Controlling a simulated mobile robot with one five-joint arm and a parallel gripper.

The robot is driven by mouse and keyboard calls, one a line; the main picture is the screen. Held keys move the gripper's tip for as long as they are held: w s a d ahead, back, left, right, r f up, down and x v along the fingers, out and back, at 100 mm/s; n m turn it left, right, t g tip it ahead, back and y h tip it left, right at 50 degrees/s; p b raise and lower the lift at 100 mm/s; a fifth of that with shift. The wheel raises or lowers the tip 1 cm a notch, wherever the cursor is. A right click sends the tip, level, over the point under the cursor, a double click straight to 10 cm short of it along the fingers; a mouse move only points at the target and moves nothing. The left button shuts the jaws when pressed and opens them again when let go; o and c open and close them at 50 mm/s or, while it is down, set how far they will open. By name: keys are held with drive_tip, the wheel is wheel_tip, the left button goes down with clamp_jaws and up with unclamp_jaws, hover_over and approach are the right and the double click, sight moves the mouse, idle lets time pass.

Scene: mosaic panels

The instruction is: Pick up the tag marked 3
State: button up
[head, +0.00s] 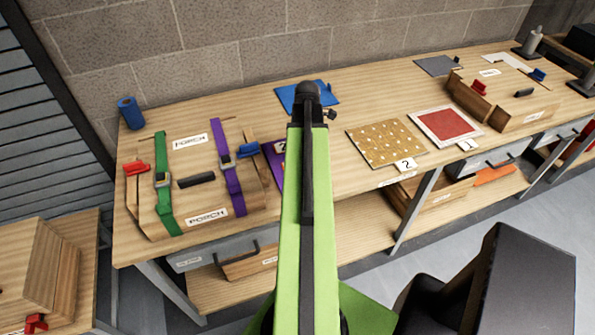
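Several small white tags lie by the mosaic panels on the workbench. One tag (406,164) at the front edge of the yellow dotted panel (375,143) seems to read 2. Another tag (468,145) is at the front of the red panel (447,125); its mark looks like 1 but is small. A third tag (281,147) is on the purple panel (270,158), partly behind my arm; its number is unclear, so I cannot tell whether it is the 3. My gripper (312,92) is at the far end of my green arm, near the blue panel (292,97); its fingers are not clear.
A wooden case labelled PORCH (150,205), with green and purple straps, stands on the bench at left. Another wooden case (505,108) is at right. A blue roll (131,112) is at the back left. A brick wall (250,45) borders the bench behind.

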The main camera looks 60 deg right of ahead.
drive_tip(key=shift+f, duration=0.2)
clamp_jaws()
drive_tip(key=shift+r+p, duration=0.1)
drive_tip(key=shift+p, duration=0.2)
drive_tip(key=shift+r+p, duration=0.3)
drive_tip(key=s+r+p, duration=1)
drive_tip(key=s, duration=0.1)
drive_tip(key=shift+s+d, duration=0.35)
drive_tip(key=shift+d, duration=0.05)
